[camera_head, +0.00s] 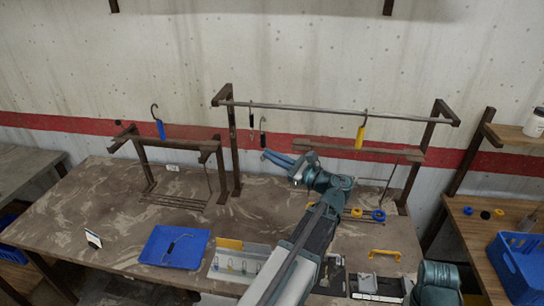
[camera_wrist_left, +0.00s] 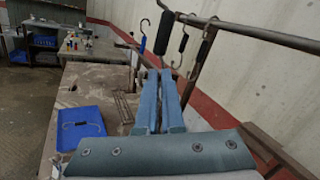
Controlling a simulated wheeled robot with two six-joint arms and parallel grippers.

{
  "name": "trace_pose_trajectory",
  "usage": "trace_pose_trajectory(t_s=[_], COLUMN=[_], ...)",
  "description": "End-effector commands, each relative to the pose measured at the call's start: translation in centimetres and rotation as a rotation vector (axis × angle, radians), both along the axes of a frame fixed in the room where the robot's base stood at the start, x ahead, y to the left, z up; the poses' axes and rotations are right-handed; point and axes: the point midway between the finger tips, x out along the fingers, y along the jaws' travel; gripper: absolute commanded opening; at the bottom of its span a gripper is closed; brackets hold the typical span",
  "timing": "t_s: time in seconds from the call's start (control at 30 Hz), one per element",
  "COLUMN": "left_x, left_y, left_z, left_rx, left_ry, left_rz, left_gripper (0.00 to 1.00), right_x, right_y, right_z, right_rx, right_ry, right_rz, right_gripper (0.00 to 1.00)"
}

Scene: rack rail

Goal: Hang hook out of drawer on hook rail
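The hook rail (camera_head: 320,110) is a thin metal bar between two dark posts. A black-handled hook (camera_head: 263,134) stands upright just below the rail, its top apart from the rail in the head view. My left gripper (camera_head: 268,155) is at its lower end, fingers nearly together and seemingly shut on it; the contact is hard to see. Another black-handled hook (camera_head: 251,116) and a yellow-handled hook (camera_head: 361,134) hang on the rail.
A blue-handled hook (camera_head: 159,124) stands at a lower frame (camera_head: 165,140) on the left. A blue tray (camera_head: 174,248) holds one hook. A wooden shelf bar (camera_head: 355,150) runs below the rail. Yellow and blue rings (camera_head: 367,214) lie right of my left arm.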

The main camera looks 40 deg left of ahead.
Motion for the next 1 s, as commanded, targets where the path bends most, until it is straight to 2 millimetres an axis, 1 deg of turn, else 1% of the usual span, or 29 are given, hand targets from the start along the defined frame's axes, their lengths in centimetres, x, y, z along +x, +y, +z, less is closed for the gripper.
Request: trace_pose_trajectory(t_s=[1.0], left_x=[4.1], left_y=[2.3], left_z=[0.0], left_rx=[0.000], left_ry=[0.000], left_rz=[0.001], left_gripper=[0.00], right_x=[0.0], right_y=[0.0], right_z=[0.0], right_rx=[0.000], right_ry=[0.000], right_rz=[0.000], right_gripper=[0.50])
